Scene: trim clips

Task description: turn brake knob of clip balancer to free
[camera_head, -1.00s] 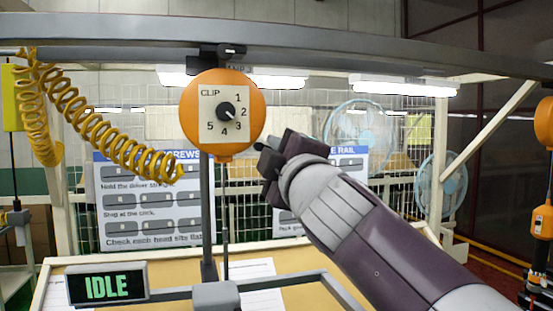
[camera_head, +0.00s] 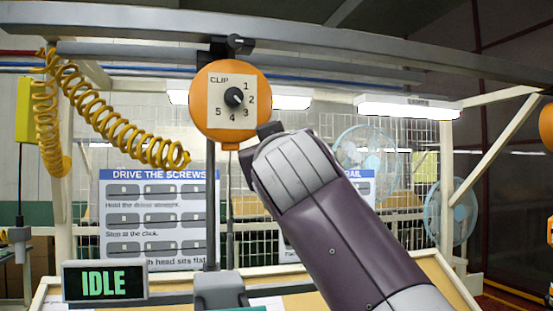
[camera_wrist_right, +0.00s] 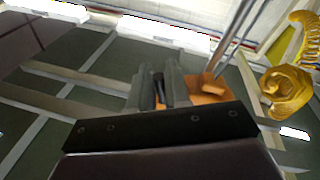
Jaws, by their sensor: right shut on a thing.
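The clip balancer (camera_head: 228,118) is a round orange housing hung under the overhead rail. Its pale face reads CLIP with numbers 1 to 5 around a black dial knob (camera_head: 234,97). My right gripper (camera_wrist_right: 160,88) is at the lower right of the housing, and its fingers are mostly hidden behind my wrist in the head view. In the right wrist view its grey fingers are closed around a small dark part (camera_wrist_right: 158,85), which looks like the brake knob, beside the orange housing (camera_wrist_right: 205,88). The knob's setting is hidden. My left gripper is not in view.
The overhead rail (camera_head: 300,37) runs above the balancer. A coiled yellow hose (camera_head: 115,110) hangs at left. An IDLE display (camera_head: 104,281) stands at lower left. Instruction boards (camera_head: 157,215), mesh and fans (camera_head: 365,160) are behind. Another orange unit is at the right edge.

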